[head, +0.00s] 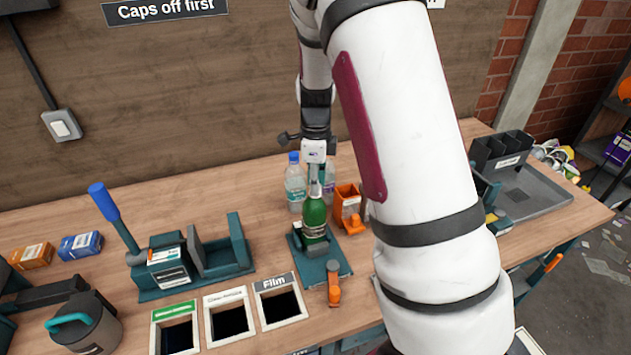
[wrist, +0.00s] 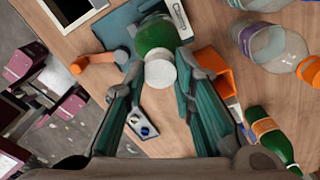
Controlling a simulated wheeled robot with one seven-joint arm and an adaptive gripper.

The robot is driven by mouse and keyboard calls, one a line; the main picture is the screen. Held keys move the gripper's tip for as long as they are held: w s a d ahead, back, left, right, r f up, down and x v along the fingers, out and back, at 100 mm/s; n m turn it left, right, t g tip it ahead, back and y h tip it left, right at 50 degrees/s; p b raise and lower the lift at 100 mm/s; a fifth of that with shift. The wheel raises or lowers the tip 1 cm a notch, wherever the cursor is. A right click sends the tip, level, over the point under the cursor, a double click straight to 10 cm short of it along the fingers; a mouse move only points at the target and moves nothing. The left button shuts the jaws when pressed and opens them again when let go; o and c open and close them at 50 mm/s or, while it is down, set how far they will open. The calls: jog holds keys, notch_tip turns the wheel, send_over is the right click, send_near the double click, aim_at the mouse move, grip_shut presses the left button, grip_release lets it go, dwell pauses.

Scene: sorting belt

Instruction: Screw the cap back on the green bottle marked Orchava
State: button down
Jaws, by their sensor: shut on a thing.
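The green bottle (head: 314,222) stands upright in a teal holder (head: 333,268); its pale label is too small to read. My gripper (head: 314,180) points down over its neck. In the wrist view the gripper (wrist: 160,66) has its two teal fingers closed in on a round white cap (wrist: 160,74). The cap is in line with the green bottle (wrist: 154,36) below it. In the head view the pale cap (head: 315,189) is at the bottle's mouth. I cannot tell whether it touches the thread or is turned on.
A clear bottle with a blue cap (head: 295,183) and an orange holder (head: 349,207) stand close by. An orange handle (head: 334,283) is at the front. Another green bottle (wrist: 270,136) shows lower right in the wrist view. Bin openings (head: 230,315) lie front left.

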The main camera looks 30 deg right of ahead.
jog(key=m, duration=0.3)
jog(key=m, duration=0.3)
jog(key=c, duration=1.3)
grip_release()
jog(key=shift+m, duration=0.4)
notch_tip(320, 180, up, 12)
